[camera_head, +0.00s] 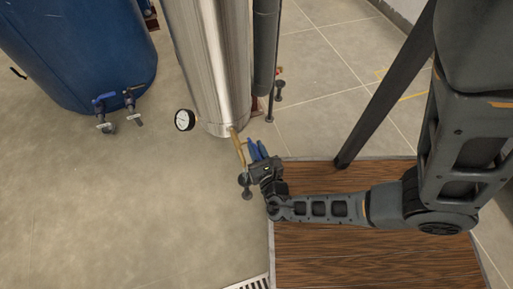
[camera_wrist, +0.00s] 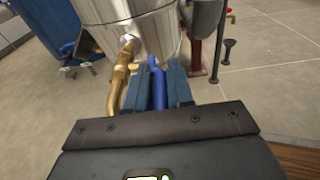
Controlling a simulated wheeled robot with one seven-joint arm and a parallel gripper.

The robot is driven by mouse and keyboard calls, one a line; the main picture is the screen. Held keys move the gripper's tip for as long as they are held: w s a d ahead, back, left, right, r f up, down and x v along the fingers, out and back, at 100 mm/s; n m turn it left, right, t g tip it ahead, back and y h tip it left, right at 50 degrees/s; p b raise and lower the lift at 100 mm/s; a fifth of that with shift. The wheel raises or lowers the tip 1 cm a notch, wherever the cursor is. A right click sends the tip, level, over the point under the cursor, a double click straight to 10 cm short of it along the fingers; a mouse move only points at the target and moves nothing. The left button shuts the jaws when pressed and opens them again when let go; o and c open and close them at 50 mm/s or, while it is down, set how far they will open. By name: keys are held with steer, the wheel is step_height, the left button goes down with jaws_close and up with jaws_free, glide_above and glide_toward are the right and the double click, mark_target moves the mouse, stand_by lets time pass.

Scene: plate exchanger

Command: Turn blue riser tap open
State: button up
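The riser is a brass pipe (camera_head: 238,148) at the foot of a steel column. It also shows at the left in the wrist view (camera_wrist: 121,76). The blue riser tap's lever (camera_wrist: 157,86) stands between my gripper's two blue-grey fingers in the wrist view and fills the gap between them. My gripper (camera_wrist: 160,82) appears shut on this lever, to the right of the brass pipe. In the head view my gripper (camera_head: 257,152) is just right of the pipe, and its body partly hides the tap. The tap's body is not clearly seen.
The steel column (camera_head: 208,65) stands close behind, with a dial gauge (camera_head: 184,120) at its left. A blue tank (camera_head: 80,50) with two blue-handled valves (camera_head: 118,100) is at upper left. A dark post (camera_head: 385,95) rises at right. The floor at left is clear.

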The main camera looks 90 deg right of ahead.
steer(key=o, duration=0.4)
steer(key=shift+c, duration=0.2)
steer(key=f+p+v, duration=0.1)
steer(key=v, duration=0.6)
steer(key=shift+s+a+r, duration=0.15)
steer(key=shift+a+r, duration=0.25)
steer(key=shift+r, duration=0.1)
steer(key=shift+a, duration=0.1)
